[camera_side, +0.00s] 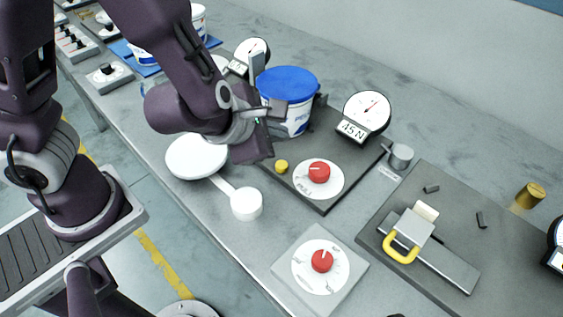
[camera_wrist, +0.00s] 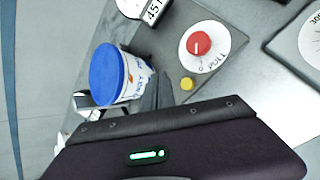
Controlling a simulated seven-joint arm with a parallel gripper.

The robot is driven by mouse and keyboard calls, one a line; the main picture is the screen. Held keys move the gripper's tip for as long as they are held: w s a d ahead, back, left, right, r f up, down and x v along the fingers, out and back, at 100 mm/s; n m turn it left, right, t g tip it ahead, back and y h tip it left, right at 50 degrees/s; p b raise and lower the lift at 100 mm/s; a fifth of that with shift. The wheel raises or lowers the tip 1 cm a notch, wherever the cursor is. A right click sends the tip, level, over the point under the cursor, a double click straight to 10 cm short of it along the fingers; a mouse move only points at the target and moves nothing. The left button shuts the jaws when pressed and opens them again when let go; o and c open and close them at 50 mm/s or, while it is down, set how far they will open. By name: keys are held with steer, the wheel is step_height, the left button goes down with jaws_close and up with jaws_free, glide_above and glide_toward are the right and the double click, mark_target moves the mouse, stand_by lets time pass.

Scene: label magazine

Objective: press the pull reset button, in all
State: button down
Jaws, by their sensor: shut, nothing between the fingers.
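A small round yellow button (camera_side: 281,166) sits on a dark plate beside a white disc marked PULL with a red knob (camera_side: 319,171). I take it as the reset button. In the wrist view the yellow button (camera_wrist: 187,83) is just right of my finger tips, and the red knob (camera_wrist: 200,43) is above it. My gripper (camera_side: 280,110) is above the plate, beside the blue-lidded bucket, apart from the button. It is shut and empty. Its fingers (camera_wrist: 158,88) show as a dark shape between bucket and button.
The white bucket (camera_side: 289,116) stands close behind my gripper. A dial gauge (camera_side: 367,113) reading 45 N stands behind the knob. A white round pan-like part (camera_side: 196,157) and another red knob plate (camera_side: 321,262) lie nearer. A yellow-handled slide (camera_side: 402,248) is at right.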

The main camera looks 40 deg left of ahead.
mark_target(278, 167)
steer(key=shift+f, duration=2.55)
steer(key=shift+f, duration=0.4)
steer(key=shift+f, duration=0.55)
stand_by(0.4)
steer(key=shift+r, duration=1)
steer(key=shift+r, duration=2.5)
